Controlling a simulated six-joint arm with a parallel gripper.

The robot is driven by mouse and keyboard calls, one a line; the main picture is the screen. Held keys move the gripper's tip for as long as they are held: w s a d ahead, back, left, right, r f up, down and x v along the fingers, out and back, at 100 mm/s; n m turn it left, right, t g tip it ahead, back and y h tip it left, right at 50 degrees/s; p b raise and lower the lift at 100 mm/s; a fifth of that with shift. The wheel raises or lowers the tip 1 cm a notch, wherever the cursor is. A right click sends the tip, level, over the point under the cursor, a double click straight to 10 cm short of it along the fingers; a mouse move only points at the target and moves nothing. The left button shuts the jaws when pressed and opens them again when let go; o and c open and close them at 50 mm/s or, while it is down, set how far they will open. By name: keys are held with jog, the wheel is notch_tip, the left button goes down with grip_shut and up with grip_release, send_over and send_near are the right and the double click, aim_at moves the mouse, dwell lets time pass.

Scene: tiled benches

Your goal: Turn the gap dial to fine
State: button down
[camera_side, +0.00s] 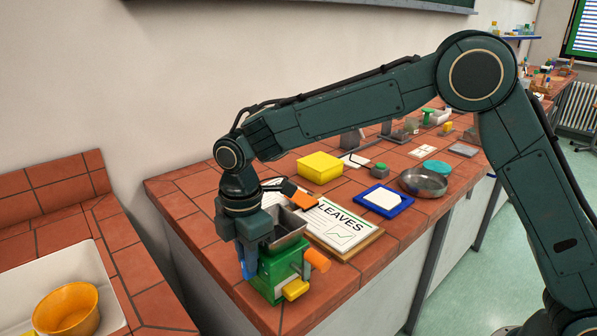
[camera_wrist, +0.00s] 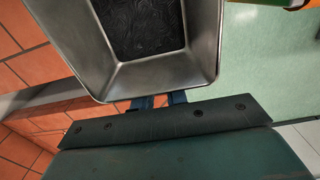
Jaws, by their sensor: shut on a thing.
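A green mill (camera_side: 277,274) with an open metal hopper (camera_side: 286,231) stands at the near end of the tiled bench. An orange knob-like part (camera_side: 317,260) sticks out at its right and a yellow part (camera_side: 295,289) at its lower front. My gripper (camera_side: 244,268) points down at the mill's left side, its blue fingers shut there. The gap dial is hidden between or behind the fingers, so its setting cannot be read. In the wrist view the hopper (camera_wrist: 180,76) fills the top, with dark leaves inside; only parts of my fingers (camera_wrist: 158,102) show beneath its rim.
A board marked LEAVES (camera_side: 340,227) lies just behind the mill. Beyond it are a yellow box (camera_side: 320,166), a blue tray (camera_side: 366,205) and a metal dish (camera_side: 424,184). An orange bowl (camera_side: 66,310) stands in a white basin at left. The bench's front edge is close by.

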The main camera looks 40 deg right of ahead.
jog(key=shift+s+a+f, duration=0.1)
jog(key=shift+s, duration=0.25)
jog(key=c, duration=1.7)
grip_release()
jog(key=o, duration=0.4)
jog(key=shift+w, duration=0.1)
jog(key=shift+r, duration=0.2)
notch_tip(320, 180, up, 14)
jog(key=shift+f, duration=0.2)
jog(key=shift+w, duration=0.1)
jog(key=shift+c, duration=0.5)
